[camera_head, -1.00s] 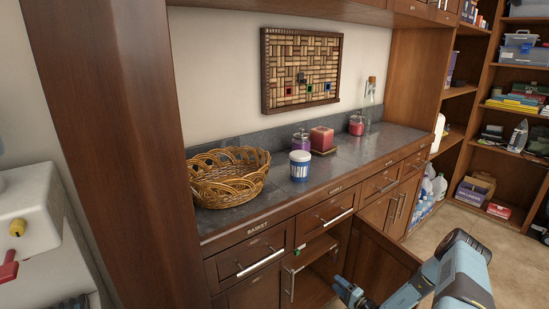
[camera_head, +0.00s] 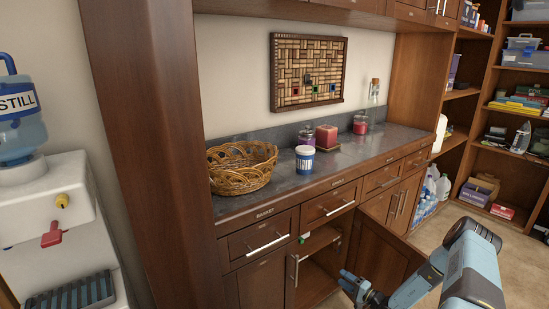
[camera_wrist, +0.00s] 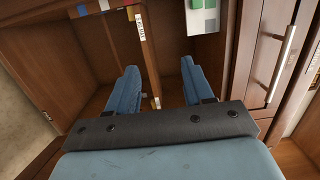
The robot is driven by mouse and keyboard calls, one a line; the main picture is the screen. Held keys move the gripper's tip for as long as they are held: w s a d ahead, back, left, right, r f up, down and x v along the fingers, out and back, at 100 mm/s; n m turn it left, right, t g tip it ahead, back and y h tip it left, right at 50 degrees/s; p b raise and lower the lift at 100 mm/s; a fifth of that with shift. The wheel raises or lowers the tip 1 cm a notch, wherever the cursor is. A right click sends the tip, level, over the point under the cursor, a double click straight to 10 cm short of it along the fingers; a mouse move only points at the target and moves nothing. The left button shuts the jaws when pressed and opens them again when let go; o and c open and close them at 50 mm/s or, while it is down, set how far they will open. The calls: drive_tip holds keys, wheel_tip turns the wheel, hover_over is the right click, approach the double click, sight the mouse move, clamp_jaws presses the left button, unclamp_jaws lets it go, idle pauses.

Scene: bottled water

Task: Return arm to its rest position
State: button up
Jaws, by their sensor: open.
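My gripper (camera_head: 352,286) is at the lower middle of the head view, in front of the cabinet whose door (camera_head: 388,252) stands open. In the wrist view my gripper (camera_wrist: 158,84) shows two blue fingers spread apart, with nothing between them. Beyond the fingers is the inside of the open cabinet (camera_wrist: 90,50). My arm comes in from the lower right of the head view, bent at the elbow.
A water dispenser (camera_head: 50,215) with a blue bottle (camera_head: 20,125) stands at the left. The counter (camera_head: 330,170) holds a wicker basket (camera_head: 240,168), a white-and-blue jar (camera_head: 305,160) and candles. Open floor (camera_head: 455,235) lies right of the cabinet door.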

drive_tip(key=a+r+n+g+y, duration=0.1)
drive_tip(key=a+r+n+g, duration=0.2)
drive_tip(key=r, duration=0.8)
drive_tip(key=a+r+n+g+y, duration=0.15)
drive_tip(key=r+n+g, duration=0.35)
drive_tip(key=r, duration=0.7)
drive_tip(key=s+a+r+n+g+h, duration=0.1)
drive_tip(key=s+a+r+g+h, duration=0.15)
drive_tip(key=r, duration=0.45)
drive_tip(key=s+a+r+g+h, duration=0.1)
drive_tip(key=s+r, duration=0.2)
drive_tip(key=r, duration=0.3)
drive_tip(key=s+a+r+n+g+h, duration=0.1)
drive_tip(key=s+r+g, duration=0.1)
drive_tip(key=r, duration=0.5)
drive_tip(key=s+a+r+h, duration=0.1)
drive_tip(key=s+r+h, duration=0.5)
drive_tip(key=s+r, duration=0.9)
drive_tip(key=s+d+r+t+h, duration=0.1)
drive_tip(key=s+r, duration=0.3)
drive_tip(key=s, duration=0.4)
drive_tip(key=s+d+r+t+h, duration=0.2)
drive_tip(key=s+r+t+h, duration=0.1)
drive_tip(key=s, duration=0.6)
drive_tip(key=shift+s+r+m+t, duration=0.3)
drive_tip(key=shift+r+t, duration=0.3)
drive_tip(key=shift+t, duration=0.25)
